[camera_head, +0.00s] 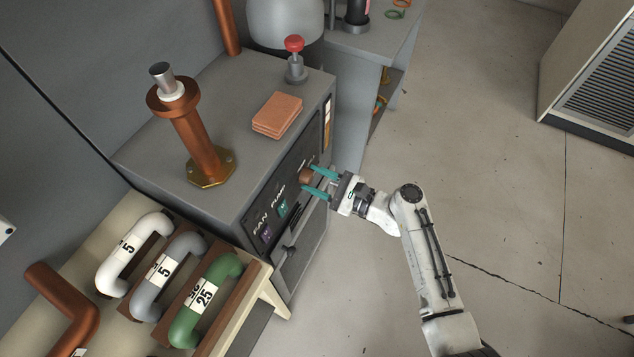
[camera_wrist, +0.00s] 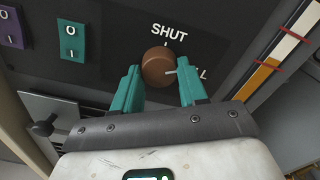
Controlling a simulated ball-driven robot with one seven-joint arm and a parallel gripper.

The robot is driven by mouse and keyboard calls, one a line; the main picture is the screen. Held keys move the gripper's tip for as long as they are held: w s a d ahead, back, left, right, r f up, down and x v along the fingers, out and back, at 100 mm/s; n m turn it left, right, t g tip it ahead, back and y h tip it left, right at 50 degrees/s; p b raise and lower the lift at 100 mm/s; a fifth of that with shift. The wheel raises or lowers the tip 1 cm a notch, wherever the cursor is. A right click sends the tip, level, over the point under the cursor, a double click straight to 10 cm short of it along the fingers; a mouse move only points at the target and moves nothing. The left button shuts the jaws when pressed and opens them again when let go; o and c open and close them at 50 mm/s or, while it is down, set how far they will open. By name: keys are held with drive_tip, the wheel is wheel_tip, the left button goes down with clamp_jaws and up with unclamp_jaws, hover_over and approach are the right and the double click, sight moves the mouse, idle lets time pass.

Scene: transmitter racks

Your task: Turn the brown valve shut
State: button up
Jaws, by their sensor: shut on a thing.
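The brown valve (camera_wrist: 156,64) is a round knob on the dark front panel of the grey cabinet. In the head view the brown valve (camera_head: 305,176) shows at the panel's right part. The word SHUT (camera_wrist: 168,32) stands above it with a tick mark below the word. A pale pointer (camera_wrist: 171,72) on the knob points right, toward a partly hidden word ending in "LL". My gripper (camera_wrist: 159,72) has its teal fingers on either side of the knob, shut on it. In the head view my gripper (camera_head: 309,180) reaches the panel from the right.
Purple (camera_head: 267,235) and teal (camera_head: 283,208) switches sit left of the valve. A lever (camera_wrist: 42,128) sticks out below them. A striped gauge (camera_wrist: 270,62) is at the right. Coloured pipe handles (camera_head: 205,300) stand at lower left. The floor (camera_head: 480,180) right of the cabinet is clear.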

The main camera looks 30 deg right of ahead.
drive_tip(key=n+b, duration=0.1)
drive_tip(key=n, duration=0.1)
drive_tip(key=n+b, duration=0.1)
drive_tip(key=shift+f+n+b, duration=0.25)
drive_tip(key=shift+n+b, duration=0.05)
drive_tip(key=shift+n, duration=0.1)
drive_tip(key=n+b, duration=0.3)
drive_tip(key=shift+n, duration=0.3)
drive_tip(key=n+b, duration=0.3)
drive_tip(key=shift+r+n, duration=0.1)
drive_tip(key=shift+n, duration=0.3)
drive_tip(key=shift+r+n+b, duration=0.1)
drive_tip(key=shift+n+b, duration=0.6)
drive_tip(key=o, duration=1.1)
drive_tip(key=shift+r, duration=0.1)
drive_tip(key=shift+c, duration=0.2)
drive_tip(key=shift+d, duration=0.1)
drive_tip(key=v, duration=1)
drive_tip(key=shift+s+d+b, duration=0.2)
drive_tip(key=shift+s+b, duration=0.1)
drive_tip(key=shift+b, duration=0.05)
drive_tip(key=shift+a, duration=0.1)
